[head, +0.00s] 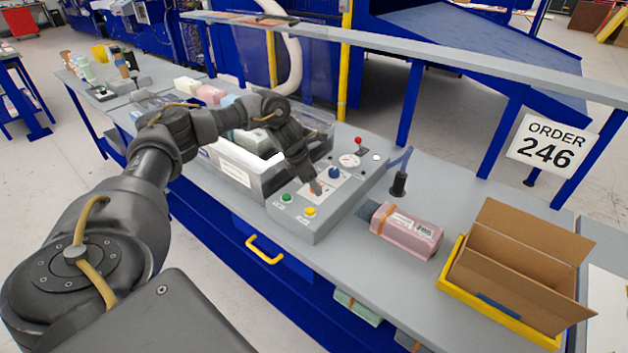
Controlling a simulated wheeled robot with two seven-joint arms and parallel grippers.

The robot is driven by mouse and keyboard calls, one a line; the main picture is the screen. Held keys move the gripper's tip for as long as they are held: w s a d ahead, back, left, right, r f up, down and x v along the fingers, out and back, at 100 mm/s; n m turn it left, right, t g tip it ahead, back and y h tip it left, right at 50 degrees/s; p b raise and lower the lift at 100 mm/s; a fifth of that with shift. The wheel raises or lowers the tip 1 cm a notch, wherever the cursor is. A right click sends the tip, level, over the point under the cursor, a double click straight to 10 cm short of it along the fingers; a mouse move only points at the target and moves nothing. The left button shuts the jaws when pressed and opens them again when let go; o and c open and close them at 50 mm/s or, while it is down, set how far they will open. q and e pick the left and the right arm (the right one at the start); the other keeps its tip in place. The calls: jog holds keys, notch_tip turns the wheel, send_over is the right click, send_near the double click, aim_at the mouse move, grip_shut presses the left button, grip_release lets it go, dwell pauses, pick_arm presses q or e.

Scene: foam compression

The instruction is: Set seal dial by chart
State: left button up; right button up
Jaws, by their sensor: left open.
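A grey control box (352,200) stands on the bench in the middle of the head view. Its sloped top carries a blue dial (334,172), a round white gauge (349,160), a red-knobbed lever (359,142), a green button (286,198) and a yellow button (310,212). My left gripper (316,187) reaches over the box from the left, pointing down, open and empty. Its fingertips are just left of and below the blue dial, apparently apart from it. The arm and fingers hide part of the panel, and the dial's markings are too small to read. My right gripper is out of view.
A sign (548,146) reads "ORDER 246". A pink wrapped block (407,229) and an open cardboard box (520,255) in a yellow-edged tray are right of the control box.

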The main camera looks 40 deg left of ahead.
pick_arm(q)
jog(key=shift+w+d+f, duration=0.1)
jog(key=shift+w+f, duration=0.05)
jog(key=shift+f, duration=0.3)
jog(key=shift+c, duration=0.2)
jog(key=c, duration=1)
jog(key=shift+o, duration=0.2)
